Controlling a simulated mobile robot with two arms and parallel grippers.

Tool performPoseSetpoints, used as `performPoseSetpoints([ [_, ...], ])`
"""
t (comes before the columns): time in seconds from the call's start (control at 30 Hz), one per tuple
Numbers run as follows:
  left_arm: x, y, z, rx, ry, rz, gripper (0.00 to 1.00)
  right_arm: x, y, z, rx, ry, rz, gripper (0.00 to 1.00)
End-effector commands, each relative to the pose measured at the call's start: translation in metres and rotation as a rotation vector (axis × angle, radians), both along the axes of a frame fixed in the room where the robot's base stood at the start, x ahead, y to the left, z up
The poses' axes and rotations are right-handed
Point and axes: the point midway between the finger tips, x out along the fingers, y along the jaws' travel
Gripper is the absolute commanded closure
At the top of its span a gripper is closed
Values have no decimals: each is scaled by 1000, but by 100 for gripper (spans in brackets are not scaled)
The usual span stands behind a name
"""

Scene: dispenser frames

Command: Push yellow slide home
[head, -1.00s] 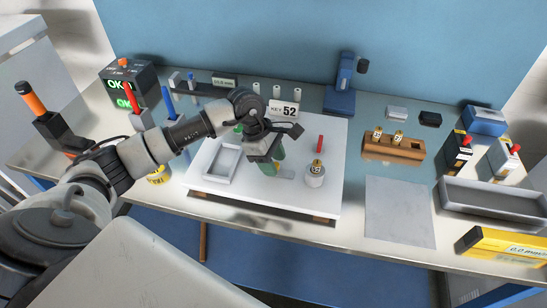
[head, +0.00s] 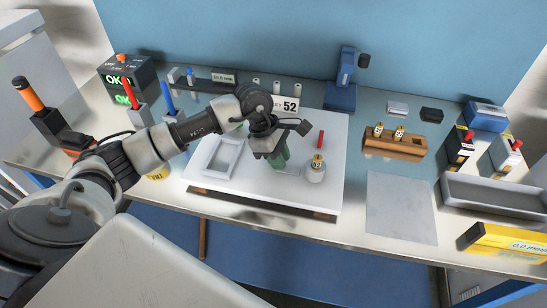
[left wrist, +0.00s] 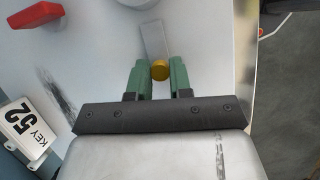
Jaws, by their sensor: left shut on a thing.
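A flat grey strip (left wrist: 153,38) runs from the knob toward a grey part at the top of that view. In the head view the fingers hide the knob. My right gripper is not in view.
The white board (head: 235,190) bears a shallow grey tray (head: 222,158), a red lever (head: 321,140) and the KEY 52 sign (head: 291,105). A grey mat (head: 400,208) lies bare.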

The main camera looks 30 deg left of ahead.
Motion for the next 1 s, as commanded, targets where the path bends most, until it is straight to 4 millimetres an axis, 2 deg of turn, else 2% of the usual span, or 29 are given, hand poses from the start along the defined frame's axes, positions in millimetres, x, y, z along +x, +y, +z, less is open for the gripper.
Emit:
performPoseSetpoints([
  [0.07,3,-10,-2,-3,-6,-2,100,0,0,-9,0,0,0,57],
  [0.33,3,-12,1,-5,-4,-2,100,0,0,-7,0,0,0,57],
  [0.37,3,-12,1,-6,-4,-2,75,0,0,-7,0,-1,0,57],
  [0.5,3,-11,1,-5,-3,-1,54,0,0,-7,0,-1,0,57],
  [0.83,3,-9,3,-2,-4,-1,53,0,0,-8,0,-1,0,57],
  [1.0,3,0,23,0,-8,0,53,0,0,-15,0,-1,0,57],
])
